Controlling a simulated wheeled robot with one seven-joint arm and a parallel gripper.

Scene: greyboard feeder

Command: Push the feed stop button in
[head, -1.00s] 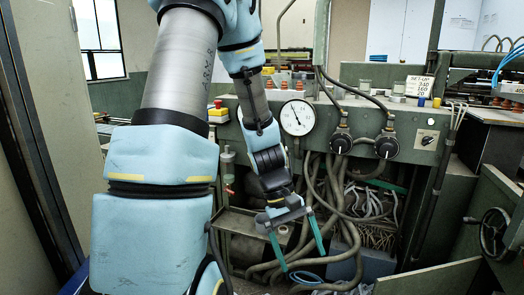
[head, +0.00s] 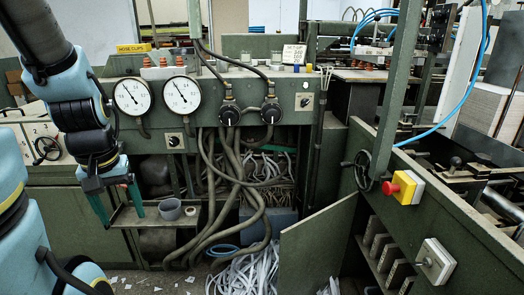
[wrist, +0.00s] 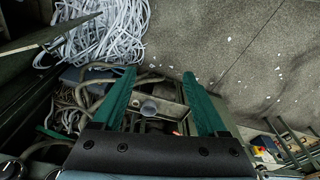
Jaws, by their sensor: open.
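A red mushroom button (head: 391,188) sits on a yellow box (head: 408,188) on the green machine side panel at the right of the head view. Lower on the same panel is a grey box (head: 435,262) with a small pale round button (head: 427,262). I cannot read a label on either. My gripper (head: 121,213) hangs at the left of the head view, well apart from both buttons, its green fingers pointing down. The wrist view shows the gripper (wrist: 159,76) open, with nothing held and a grey cup seen between the fingers.
Two dial gauges (head: 182,96) and two black knobs (head: 270,113) line the back panel, with hanging hoses below. A grey cup (head: 170,209) stands on a ledge near my gripper. A handwheel (head: 362,171) and an open green door (head: 317,245) lie before the side panel.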

